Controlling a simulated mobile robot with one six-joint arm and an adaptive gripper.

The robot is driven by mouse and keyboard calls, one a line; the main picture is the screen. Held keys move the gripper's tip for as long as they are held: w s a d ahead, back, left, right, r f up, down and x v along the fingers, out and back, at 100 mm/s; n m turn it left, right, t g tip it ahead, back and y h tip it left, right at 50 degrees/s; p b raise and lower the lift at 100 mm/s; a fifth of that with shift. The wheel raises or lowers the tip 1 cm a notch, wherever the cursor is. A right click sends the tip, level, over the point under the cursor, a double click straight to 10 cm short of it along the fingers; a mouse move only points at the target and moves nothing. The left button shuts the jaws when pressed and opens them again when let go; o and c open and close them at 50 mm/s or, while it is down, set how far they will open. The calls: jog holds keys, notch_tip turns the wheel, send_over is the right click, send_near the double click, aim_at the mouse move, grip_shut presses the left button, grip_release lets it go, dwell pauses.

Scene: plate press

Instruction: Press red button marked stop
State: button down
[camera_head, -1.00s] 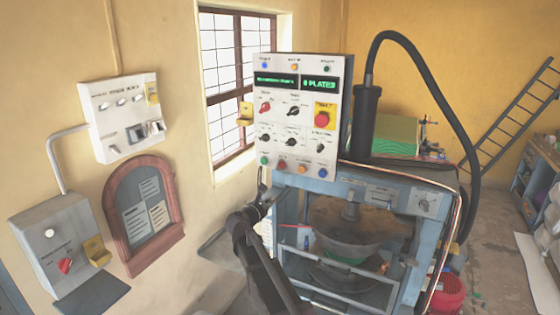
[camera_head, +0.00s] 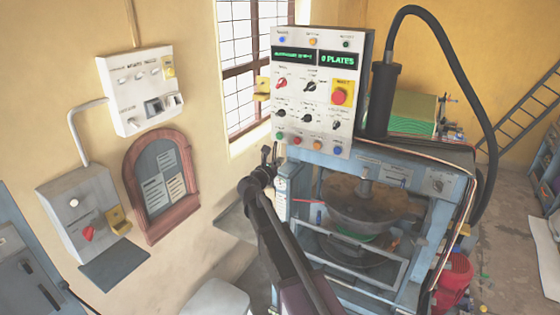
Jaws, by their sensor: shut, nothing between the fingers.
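The white control panel (camera_head: 300,95) stands upright on the press. Its lower row has a small red button (camera_head: 297,140) between a green button (camera_head: 281,134) and an orange one (camera_head: 315,146). A larger red mushroom button (camera_head: 339,96) sits on a yellow plate higher at the right. The labels are too small to read, so I cannot tell which is marked stop. My gripper (camera_head: 268,156) is dark, small and shut with nothing in it. It appears just left of and below the panel's lower left corner; its depth gap to the panel is unclear.
The blue press frame (camera_head: 420,182) with its round pan (camera_head: 365,205) is below the panel. A black hose (camera_head: 455,80) arches at the right. A white wall box (camera_head: 140,90) and grey switch box (camera_head: 80,215) are at the left. A window (camera_head: 240,70) is behind the panel.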

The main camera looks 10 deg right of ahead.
aim_at(297, 144)
jog(key=x, duration=1.2)
jog(key=shift+w+d, duration=0.15)
jog(key=shift+w, duration=0.1)
jog(key=shift+w+d, duration=0.4)
jog(key=shift+w, duration=0.2)
jog(key=shift+r, duration=0.2)
jog(key=shift+s+a+f, duration=0.1)
jog(key=shift+s+a, duration=0.2)
jog(key=shift+s, duration=0.25)
jog(key=v, duration=1.3)
jog(key=shift+a, duration=0.15)
jog(key=shift+s, duration=0.15)
